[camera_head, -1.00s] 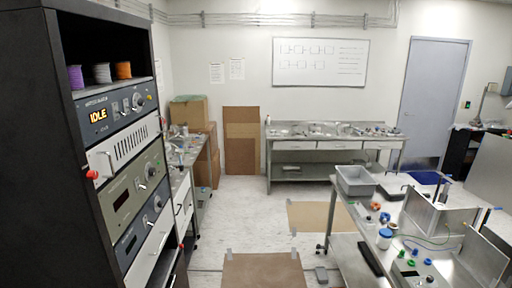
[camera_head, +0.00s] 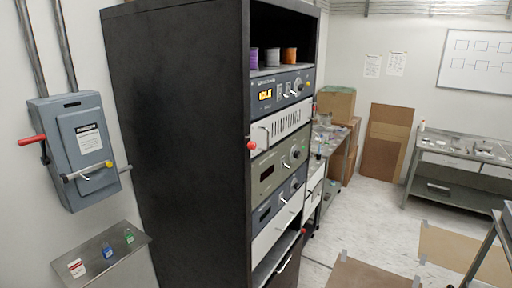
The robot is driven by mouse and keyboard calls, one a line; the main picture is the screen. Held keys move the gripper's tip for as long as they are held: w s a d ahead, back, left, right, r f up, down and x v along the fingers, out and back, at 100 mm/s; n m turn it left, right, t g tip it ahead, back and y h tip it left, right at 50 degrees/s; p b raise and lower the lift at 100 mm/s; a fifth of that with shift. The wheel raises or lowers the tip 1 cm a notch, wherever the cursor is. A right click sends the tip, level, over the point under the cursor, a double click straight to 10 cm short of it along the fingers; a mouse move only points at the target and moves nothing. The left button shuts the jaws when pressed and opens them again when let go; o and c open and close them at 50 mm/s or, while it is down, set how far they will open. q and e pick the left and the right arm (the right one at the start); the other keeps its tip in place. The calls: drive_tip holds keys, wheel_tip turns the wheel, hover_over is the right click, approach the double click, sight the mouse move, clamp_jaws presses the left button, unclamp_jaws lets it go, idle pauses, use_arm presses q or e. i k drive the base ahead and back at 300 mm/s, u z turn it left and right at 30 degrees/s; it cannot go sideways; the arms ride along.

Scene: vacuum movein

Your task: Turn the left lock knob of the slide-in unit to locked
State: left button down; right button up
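A tall black rack (camera_head: 180,150) stands in the middle of the view, its front facing right. A white slotted unit (camera_head: 284,127) sits in it below a dark unit whose display (camera_head: 265,95) reads "IDLE". The white unit looks like the slide-in unit, but I cannot be sure. A red knob (camera_head: 251,145) shows at the left edge of the rack front, beside this unit. Its lock position is too small to tell. Neither of my grippers is in view.
A grey switch box (camera_head: 88,150) with a red-handled lever (camera_head: 33,140) hangs on the left wall. A metal shelf (camera_head: 118,262) with small coloured tags is below it. A workbench (camera_head: 455,160) stands at the back right. The floor right of the rack has free room.

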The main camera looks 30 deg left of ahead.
sight(252, 145)
drive_tip(key=u, duration=2.4)
drive_tip(key=i, duration=0.7)
drive_tip(key=z, duration=2)
